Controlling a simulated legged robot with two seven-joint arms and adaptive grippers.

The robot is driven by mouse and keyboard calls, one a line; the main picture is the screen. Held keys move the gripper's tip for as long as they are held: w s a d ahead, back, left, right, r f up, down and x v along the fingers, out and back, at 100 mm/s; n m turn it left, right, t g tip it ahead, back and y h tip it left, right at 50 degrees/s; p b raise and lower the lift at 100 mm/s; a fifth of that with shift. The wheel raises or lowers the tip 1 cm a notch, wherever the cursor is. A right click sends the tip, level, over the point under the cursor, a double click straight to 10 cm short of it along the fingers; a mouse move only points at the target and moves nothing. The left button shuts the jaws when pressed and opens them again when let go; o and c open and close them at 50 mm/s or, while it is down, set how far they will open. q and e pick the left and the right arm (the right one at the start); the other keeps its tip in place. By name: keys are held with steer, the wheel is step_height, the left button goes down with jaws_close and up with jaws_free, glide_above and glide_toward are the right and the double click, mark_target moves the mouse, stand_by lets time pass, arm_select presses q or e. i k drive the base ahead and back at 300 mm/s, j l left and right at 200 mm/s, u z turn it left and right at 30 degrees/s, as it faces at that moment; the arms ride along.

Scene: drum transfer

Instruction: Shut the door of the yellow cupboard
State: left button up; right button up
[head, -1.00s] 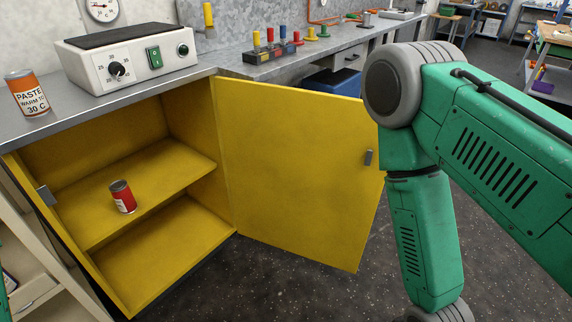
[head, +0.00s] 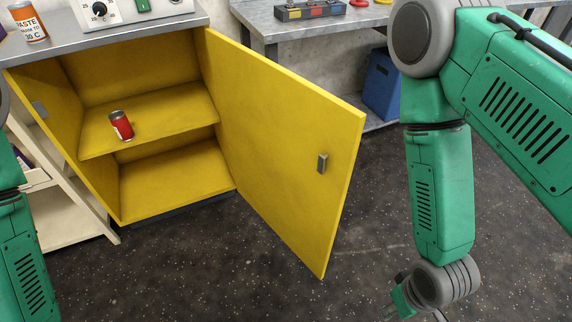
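The yellow cupboard (head: 165,168) stands open under the bench at the left. Its door (head: 280,130) is hinged on the cupboard's right side and swung wide out toward the right. A grey handle (head: 322,163) sits near the door's free edge. My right arm hangs to the right of the door, apart from it. My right gripper (head: 395,308) shows only in part at the bottom edge, low and right of the door's lower corner; its fingers are not clear. My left arm shows at the left edge, with its gripper out of view.
A red can (head: 121,125) stands on the cupboard's shelf. An orange paste tin (head: 27,22) and a white control box (head: 135,12) are on the bench top. A blue bin (head: 382,85) is behind the door. A cream shelf unit (head: 68,212) stands left. The floor before the cupboard is clear.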

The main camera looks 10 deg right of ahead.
mark_target(277, 123)
steer(key=l+u, duration=0.3)
steer(key=l, duration=0.3)
steer(key=l+u, duration=0.25)
steer(key=l, duration=0.3)
steer(key=l+u, duration=0.3)
steer(key=l, duration=0.3)
steer(key=k+l+u, duration=0.3)
steer(key=l, duration=0.25)
steer(key=i+l+u, duration=0.2)
steer(key=i+l, duration=0.55)
steer(key=l, duration=0.1)
